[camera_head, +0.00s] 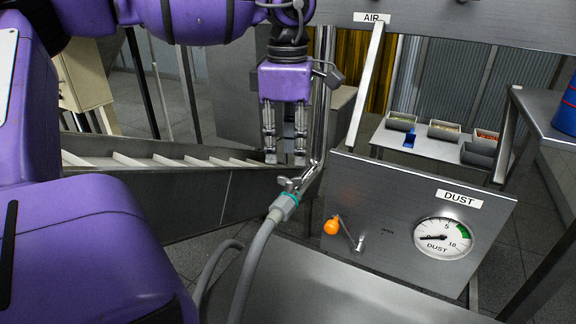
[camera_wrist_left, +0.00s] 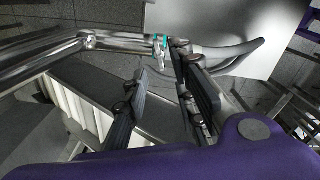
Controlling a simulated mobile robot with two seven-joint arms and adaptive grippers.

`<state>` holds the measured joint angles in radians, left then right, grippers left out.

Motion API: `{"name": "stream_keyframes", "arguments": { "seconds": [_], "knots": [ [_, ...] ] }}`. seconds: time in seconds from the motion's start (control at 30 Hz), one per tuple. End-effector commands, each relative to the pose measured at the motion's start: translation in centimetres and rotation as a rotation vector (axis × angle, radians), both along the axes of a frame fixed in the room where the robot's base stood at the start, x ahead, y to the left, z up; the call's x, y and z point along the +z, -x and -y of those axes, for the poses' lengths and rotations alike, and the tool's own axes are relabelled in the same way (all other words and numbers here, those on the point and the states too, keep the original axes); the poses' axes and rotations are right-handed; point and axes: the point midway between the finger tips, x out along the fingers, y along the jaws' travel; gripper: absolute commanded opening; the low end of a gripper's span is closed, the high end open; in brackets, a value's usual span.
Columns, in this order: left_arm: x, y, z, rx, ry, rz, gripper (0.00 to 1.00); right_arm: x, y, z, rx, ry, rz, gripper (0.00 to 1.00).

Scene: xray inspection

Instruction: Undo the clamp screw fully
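The clamp screw (camera_head: 289,183) is a small metal wing-like piece on the clamp, where the grey hose (camera_head: 262,235) meets the steel pipe (camera_head: 321,110). A teal ring (camera_head: 289,196) sits beside it. My left gripper (camera_head: 285,158) points down just above the screw in the head view, its two fingers apart and with nothing held. In the left wrist view the screw (camera_wrist_left: 160,57) shows close to the fingertips, between the open fingers (camera_wrist_left: 158,62). I cannot tell whether a finger touches it. My right gripper is not in view.
A steel panel with a DUST gauge (camera_head: 444,237) and an orange-knobbed lever (camera_head: 332,226) stands right of the hose. A conveyor or ladder-like frame (camera_head: 160,165) lies left. A table with small bins (camera_head: 400,121) is at the back right.

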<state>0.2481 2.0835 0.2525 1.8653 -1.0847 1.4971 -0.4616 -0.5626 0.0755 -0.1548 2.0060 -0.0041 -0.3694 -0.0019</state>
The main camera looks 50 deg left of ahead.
Motion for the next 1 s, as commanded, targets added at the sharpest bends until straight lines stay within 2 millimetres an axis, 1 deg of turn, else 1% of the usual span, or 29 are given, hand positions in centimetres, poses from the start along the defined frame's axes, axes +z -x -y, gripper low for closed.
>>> {"name": "stream_keyframes", "arguments": {
  "seconds": [0.03,0.1,0.2,0.3,0.43,0.7,0.9,1.0],
  "knots": [
    [-1.0,0.1,0.0,-0.001,-0.001,-0.006,0.25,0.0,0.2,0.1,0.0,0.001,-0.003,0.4],
    [-2.2,0.1,0.0,0.0,-0.001,-0.006,0.25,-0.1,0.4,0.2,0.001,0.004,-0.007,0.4],
    [-3.8,0.1,0.0,-0.001,-0.001,-0.006,0.25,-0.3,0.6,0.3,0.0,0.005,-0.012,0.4],
    [-4.9,0.1,0.0,-0.001,-0.001,-0.004,0.25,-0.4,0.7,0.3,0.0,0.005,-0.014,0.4],
    [-5.6,0.1,0.0,0.0,0.0,-0.002,0.25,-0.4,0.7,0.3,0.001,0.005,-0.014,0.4],
    [-5.7,0.0,0.0,0.0,-0.001,-0.001,0.25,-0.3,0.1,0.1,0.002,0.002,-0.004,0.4],
    [-5.7,0.0,0.0,0.0,0.0,0.0,0.0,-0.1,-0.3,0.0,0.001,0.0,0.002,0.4],
    [-5.7,0.0,0.0,0.0,-0.001,-0.001,0.0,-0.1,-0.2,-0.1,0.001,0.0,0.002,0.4]
  ]
}}
